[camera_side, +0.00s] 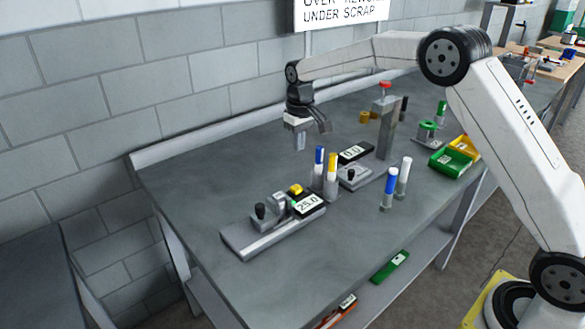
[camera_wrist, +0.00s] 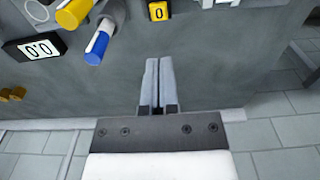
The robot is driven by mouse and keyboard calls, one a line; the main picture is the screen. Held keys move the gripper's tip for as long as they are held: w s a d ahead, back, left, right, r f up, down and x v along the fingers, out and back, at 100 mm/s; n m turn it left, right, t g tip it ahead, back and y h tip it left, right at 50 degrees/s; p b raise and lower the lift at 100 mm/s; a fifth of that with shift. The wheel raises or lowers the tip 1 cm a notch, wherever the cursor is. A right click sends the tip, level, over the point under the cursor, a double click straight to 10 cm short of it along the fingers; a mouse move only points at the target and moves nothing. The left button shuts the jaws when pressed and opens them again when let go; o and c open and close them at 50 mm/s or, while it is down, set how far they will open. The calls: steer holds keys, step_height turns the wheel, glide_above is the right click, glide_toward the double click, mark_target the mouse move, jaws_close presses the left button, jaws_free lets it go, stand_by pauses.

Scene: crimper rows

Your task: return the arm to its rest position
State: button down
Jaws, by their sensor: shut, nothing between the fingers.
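My gripper (camera_side: 299,140) is shut and empty. It hangs above the back part of the grey bench (camera_side: 200,185), pointing down, behind the blue-capped and yellow-capped cylinders. In the wrist view its two fingers (camera_wrist: 155,65) lie side by side, touching, with bare bench beneath them. My arm reaches in from the right, with its elbow raised.
Close to my gripper stand a blue-capped cylinder (camera_side: 319,160) and a yellow-capped cylinder (camera_side: 331,175). A display reading 0.0 (camera_side: 355,153), a tall grey post device (camera_side: 388,125) and a fixture reading 25.0 (camera_side: 309,204) are around. A wall rises behind. The bench's left end is clear.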

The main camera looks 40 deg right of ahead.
steer(key=s+a+f+t, duration=0.1)
steer(key=s+f, duration=0.1)
steer(key=s, duration=1.2)
steer(key=s+a+f+t, duration=0.1)
steer(key=s+f, duration=0.2)
steer(key=s, duration=1.2)
steer(key=shift+a, duration=0.3)
